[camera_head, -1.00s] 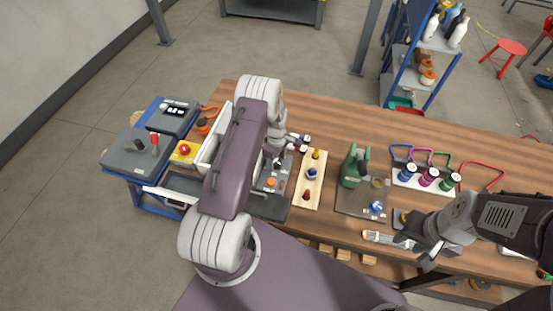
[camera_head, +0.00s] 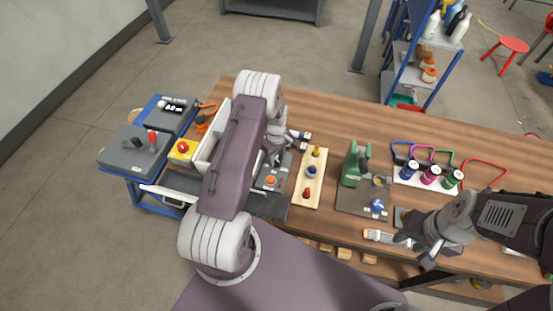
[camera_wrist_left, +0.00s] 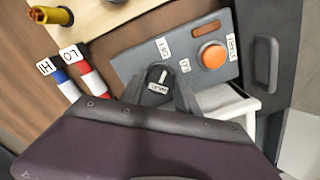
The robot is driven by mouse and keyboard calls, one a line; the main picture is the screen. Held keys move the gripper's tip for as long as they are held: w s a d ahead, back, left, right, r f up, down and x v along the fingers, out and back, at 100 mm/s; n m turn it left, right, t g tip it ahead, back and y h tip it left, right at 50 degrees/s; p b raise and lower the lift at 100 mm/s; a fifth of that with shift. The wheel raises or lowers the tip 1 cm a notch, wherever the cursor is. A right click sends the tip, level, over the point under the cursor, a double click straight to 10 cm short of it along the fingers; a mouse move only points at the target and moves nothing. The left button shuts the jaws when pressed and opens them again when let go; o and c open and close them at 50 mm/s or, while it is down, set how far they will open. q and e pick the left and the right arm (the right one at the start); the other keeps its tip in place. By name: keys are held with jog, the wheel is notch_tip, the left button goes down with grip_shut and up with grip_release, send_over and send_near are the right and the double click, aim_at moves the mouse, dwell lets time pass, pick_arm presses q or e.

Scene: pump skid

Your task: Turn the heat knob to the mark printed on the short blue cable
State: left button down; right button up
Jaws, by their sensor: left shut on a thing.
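In the left wrist view a dark round knob (camera_wrist_left: 158,76) with a white pointer line stands on a grey panel (camera_wrist_left: 135,60). A small label lies below the pointer, too small to read surely. My left gripper (camera_wrist_left: 160,92) is shut on the knob, one finger on each side; it also shows in the head view (camera_head: 273,157), partly behind my arm. Two striped pieces in blue, white and red lie beside the panel: one (camera_wrist_left: 66,85) by a HI tag, the other (camera_wrist_left: 92,82) by a LO tag. My right gripper (camera_head: 414,250) hangs low over the bench's right.
The panel also bears an orange button (camera_wrist_left: 211,55) and a brown-orange bar, with OFF and START labels. A wooden strip (camera_head: 317,192) with coloured knobs is right of the panel. Further right are a green device (camera_head: 352,165) and coloured spools with looped cables. A white-edged drawer is near the panel.

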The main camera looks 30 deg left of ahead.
pick_arm(q)
jog(key=m+b, duration=0.2)
jog(key=m, duration=0.2)
jog(key=shift+w+m, duration=0.15)
jog(key=shift+m, duration=0.15)
jog(key=m+b, duration=0.1)
jog(key=m, duration=0.4)
jog(key=shift+r+m, duration=0.1)
jog(key=shift+m, duration=0.2)
jog(key=m+b, duration=0.1)
jog(key=m, duration=0.4)
jog(key=shift+w, duration=0.1)
jog(key=m+b, duration=0.1)
jog(key=m, duration=0.5)
jog(key=shift+a+r, duration=0.1)
jog(key=c, duration=1.1)
grip_release()
jog(key=shift+o, duration=1)
